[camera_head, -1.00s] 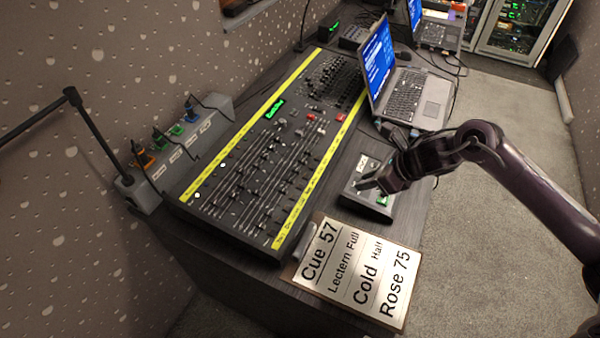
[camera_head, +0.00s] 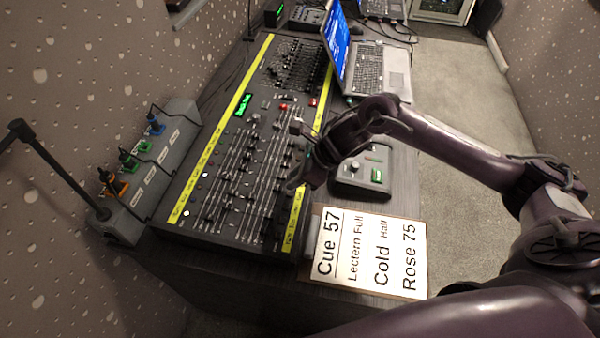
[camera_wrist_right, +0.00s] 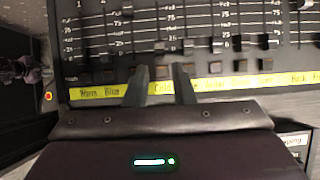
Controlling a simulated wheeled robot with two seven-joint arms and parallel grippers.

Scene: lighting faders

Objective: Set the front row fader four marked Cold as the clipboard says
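The front row of faders on the lighting console (camera_head: 205,228) runs beside a yellow label strip (camera_head: 293,222). In the right wrist view, the Cold label (camera_wrist_right: 164,88) shows between my fingers, partly hidden. A fader knob (camera_wrist_right: 160,46) stands low in a slot beyond the fingertips, apart from them. My right gripper (camera_head: 293,160) is over the console's near edge. In the wrist view, its two fingers (camera_wrist_right: 160,70) are spread, with nothing held. The clipboard (camera_head: 372,252) reads Cue 57, Lectern Full, Cold Half, Rose 75. My left gripper cannot be made out surely; a small dark purple part (camera_wrist_right: 20,70) shows at the left.
A small control box (camera_head: 362,172) stands right of the console, close to my right arm. An open laptop (camera_head: 368,70) stands behind. A socket strip (camera_head: 150,165) with coloured plugs lies along the left side. Other knobs stand close beside the fingers.

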